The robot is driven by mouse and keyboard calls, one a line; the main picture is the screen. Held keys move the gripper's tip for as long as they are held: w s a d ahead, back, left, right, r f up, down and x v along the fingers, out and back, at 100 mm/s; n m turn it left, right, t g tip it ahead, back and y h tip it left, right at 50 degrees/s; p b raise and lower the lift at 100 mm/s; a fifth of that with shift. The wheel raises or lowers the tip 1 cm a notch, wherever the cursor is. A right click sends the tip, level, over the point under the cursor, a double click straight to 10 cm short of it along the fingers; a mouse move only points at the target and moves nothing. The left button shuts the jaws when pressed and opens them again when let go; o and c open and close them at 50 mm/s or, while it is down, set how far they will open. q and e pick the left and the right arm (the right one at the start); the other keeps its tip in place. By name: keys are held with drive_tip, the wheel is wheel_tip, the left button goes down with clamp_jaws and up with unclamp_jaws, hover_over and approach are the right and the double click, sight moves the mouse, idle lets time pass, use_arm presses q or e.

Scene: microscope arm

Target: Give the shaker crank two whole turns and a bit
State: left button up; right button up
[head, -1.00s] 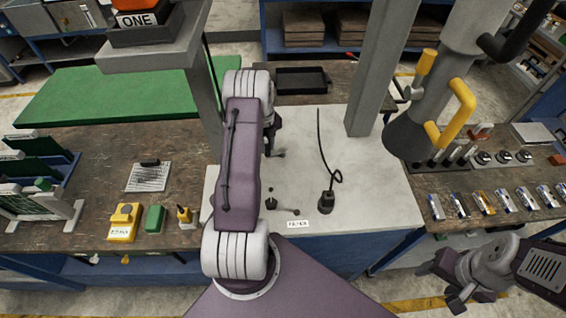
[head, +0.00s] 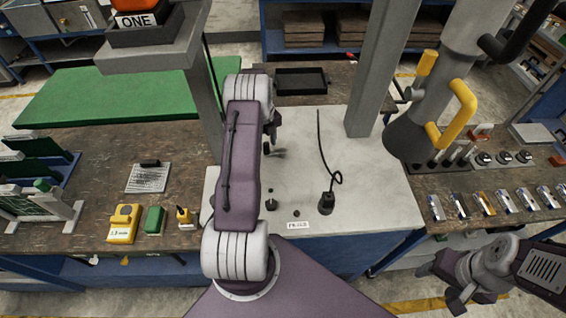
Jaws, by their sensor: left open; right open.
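I cannot clearly make out a shaker or its crank; my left arm covers part of the pale bench top (head: 380,195). Small dark knob-like pieces (head: 271,204) stand just right of that arm, near a white label (head: 298,225). A small dark blurred piece (head: 278,154) shows farther back. My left gripper (head: 271,140) is open over the back of the bench, mostly hidden behind its own arm, and I see nothing held. My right gripper (head: 459,297) is open and empty at the lower right, away from the bench.
A black plug-like piece (head: 326,204) with a looped cable stands on the bench. Grey posts (head: 362,85) and a hanging grey head with yellow handles (head: 464,106) rise around it. A dark tray (head: 301,80) lies behind. The bench's right part is clear.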

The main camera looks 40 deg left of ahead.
use_arm(q)
wheel_tip(320, 180, up, 8)
drive_tip(key=p, duration=0.5)
drive_tip(key=shift+f, duration=0.1)
